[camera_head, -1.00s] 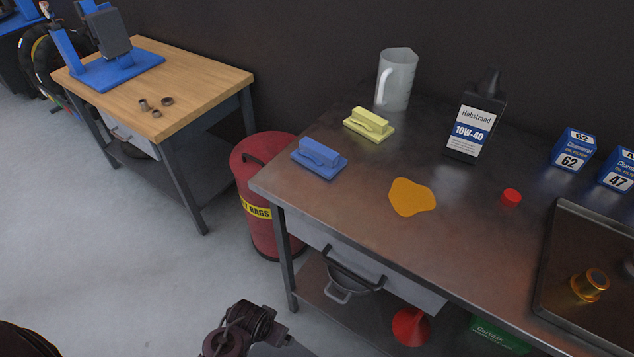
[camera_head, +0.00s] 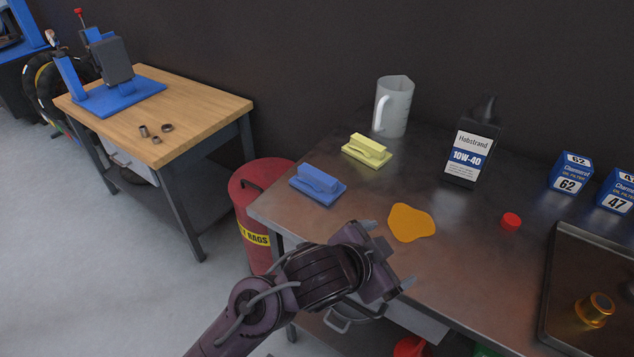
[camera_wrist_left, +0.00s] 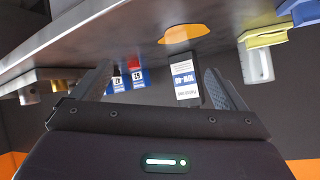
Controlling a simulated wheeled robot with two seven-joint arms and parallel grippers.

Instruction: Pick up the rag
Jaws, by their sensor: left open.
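A blue folded-looking piece (camera_head: 318,183) and a similar yellow piece (camera_head: 367,151) lie on the left part of the metal bench (camera_head: 455,250). My left gripper (camera_head: 388,254) is at the bench's front edge, just below the orange patch, open and empty. In the left wrist view, which is upside down, its two fingers (camera_wrist_left: 158,70) stand apart with the orange patch (camera_wrist_left: 183,33) beyond them. My right gripper is out of view.
A clear jug (camera_head: 394,106) and a black oil bottle (camera_head: 472,148) stand behind. A red cap (camera_head: 511,221), blue filter boxes (camera_head: 570,173) and a dark tray (camera_head: 560,300) are to the right. A red bin (camera_head: 255,225) stands at the bench's left end.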

